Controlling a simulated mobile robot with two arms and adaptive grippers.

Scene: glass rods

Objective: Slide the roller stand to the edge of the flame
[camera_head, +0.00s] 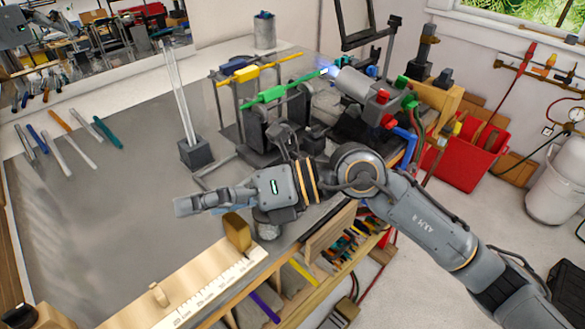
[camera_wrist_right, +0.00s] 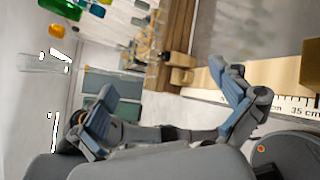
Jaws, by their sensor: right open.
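Dark metal stands (camera_head: 256,138) sit on the bench behind my right arm; a green rod (camera_head: 283,90) lies across them, slanting up to the right. A yellow rod (camera_head: 255,68) rests on thin supports just beyond. I cannot tell for sure which part is the roller stand. A small blue flame (camera_head: 324,71) glows at the torch (camera_head: 358,88), by the green rod's right end. My right gripper (camera_head: 190,205) is in front of the stands, left of them, over the bench. In the wrist view its fingers (camera_wrist_right: 165,85) are apart and empty.
A clear rod (camera_head: 179,95) stands upright in a dark block (camera_head: 196,153) close to my right gripper. A wooden ruler (camera_head: 205,290) runs along the front edge. Coloured rods lie at the far left. The bench's left middle is clear.

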